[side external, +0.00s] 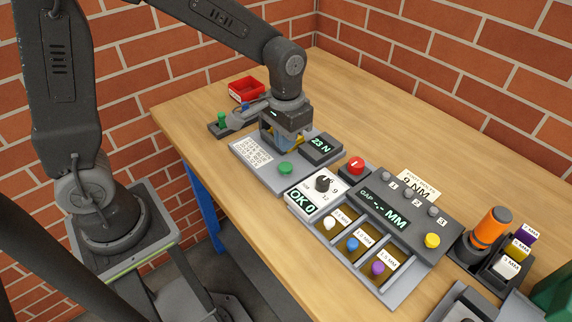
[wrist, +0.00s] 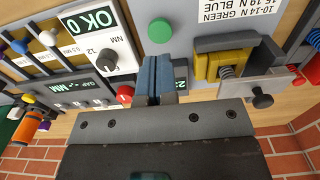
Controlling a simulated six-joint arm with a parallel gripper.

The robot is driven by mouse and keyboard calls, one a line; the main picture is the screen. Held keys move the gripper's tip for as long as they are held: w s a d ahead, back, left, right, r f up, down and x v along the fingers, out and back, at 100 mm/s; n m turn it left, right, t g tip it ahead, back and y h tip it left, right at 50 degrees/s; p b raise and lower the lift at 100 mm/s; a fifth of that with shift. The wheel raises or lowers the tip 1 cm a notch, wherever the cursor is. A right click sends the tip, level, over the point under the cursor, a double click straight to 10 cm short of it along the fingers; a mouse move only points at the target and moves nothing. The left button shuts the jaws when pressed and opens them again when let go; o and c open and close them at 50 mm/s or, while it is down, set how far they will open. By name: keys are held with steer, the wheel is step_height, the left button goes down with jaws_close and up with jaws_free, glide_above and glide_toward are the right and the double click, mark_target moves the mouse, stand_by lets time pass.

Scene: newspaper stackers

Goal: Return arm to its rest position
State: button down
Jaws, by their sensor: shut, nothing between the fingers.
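My gripper (side external: 288,146) hangs low over the grey test station on the left part of the bench. In the wrist view its two blue-grey fingers (wrist: 154,78) are together with nothing between them. They point towards the station, close to the green button (wrist: 160,31) and beside a yellow clamp block (wrist: 220,65) with a spring and a dark knob. The green button (side external: 285,168) also shows in the side view, in front of the gripper. My arm is bent out over the bench. Whether the fingertips touch the station cannot be told.
A display reading 23 N (side external: 321,145) stands right beside my gripper. A red bin (side external: 246,89) is behind it. The torque panel (side external: 316,192), gap panel (side external: 388,219) and an orange-handled tool (side external: 491,228) lie to the right. The rear bench top (side external: 400,130) is clear; brick walls stand behind.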

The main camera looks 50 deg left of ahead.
stand_by(0.4)
steer(key=s+a+r+t, duration=0.4)
steer(key=s+r+t, duration=0.1)
steer(key=s+r, duration=0.7)
steer(key=s, duration=0.2)
steer(key=shift+s+t, duration=0.3)
steer(key=shift+s, duration=0.05)
steer(key=c, duration=1.8)
jaws_free()
steer(key=shift+c, duration=0.2)
